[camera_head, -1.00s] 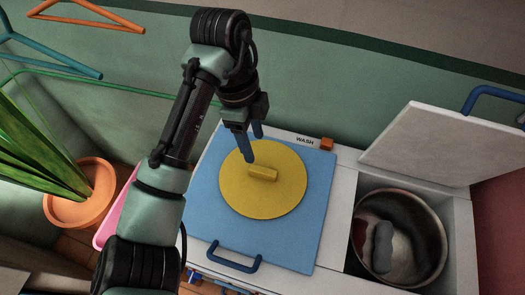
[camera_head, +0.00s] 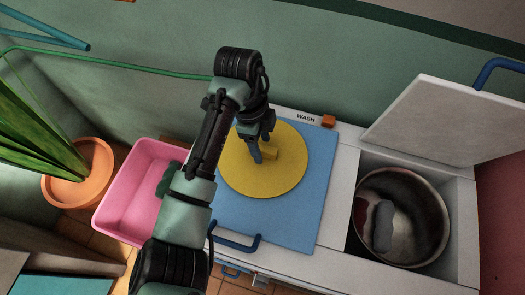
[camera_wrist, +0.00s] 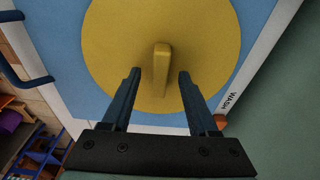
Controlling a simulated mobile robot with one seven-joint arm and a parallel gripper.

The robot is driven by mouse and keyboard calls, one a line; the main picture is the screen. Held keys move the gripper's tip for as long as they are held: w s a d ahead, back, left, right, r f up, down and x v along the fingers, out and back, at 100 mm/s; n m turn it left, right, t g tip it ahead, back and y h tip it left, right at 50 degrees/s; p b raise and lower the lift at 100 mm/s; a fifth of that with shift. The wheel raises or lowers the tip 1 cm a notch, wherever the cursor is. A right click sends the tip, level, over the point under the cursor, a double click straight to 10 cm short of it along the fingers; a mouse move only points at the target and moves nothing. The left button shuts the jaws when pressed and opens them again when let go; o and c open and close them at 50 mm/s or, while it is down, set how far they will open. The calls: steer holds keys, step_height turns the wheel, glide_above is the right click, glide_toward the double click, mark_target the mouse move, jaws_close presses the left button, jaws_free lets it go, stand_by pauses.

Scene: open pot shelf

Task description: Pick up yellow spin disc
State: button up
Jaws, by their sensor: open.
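The yellow spin disc (camera_head: 283,178) lies flat on the blue lid (camera_head: 318,150) of the washer. A raised yellow bar handle (camera_wrist: 161,68) stands up from its middle. My gripper (camera_head: 262,150) is open above the disc, close to the handle. In the wrist view my gripper's two fingers (camera_wrist: 158,75) are apart, one on each side of the handle, with visible gaps. The disc also shows in the wrist view (camera_wrist: 115,45). I cannot tell exactly how high the fingertips are over the disc. My arm hides part of the disc's left edge in the head view.
To the right is an open compartment with a metal drum (camera_head: 427,215) holding cloth, its white lid (camera_head: 440,115) raised. A blue bar handle (camera_head: 235,245) is at the blue lid's front. A pink tub (camera_head: 130,205) and a potted plant (camera_head: 75,188) stand left.

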steer(key=shift+f, duration=0.5)
steer(key=shift+c, duration=0.2)
jaws_close()
steer(key=shift+r, duration=0.1)
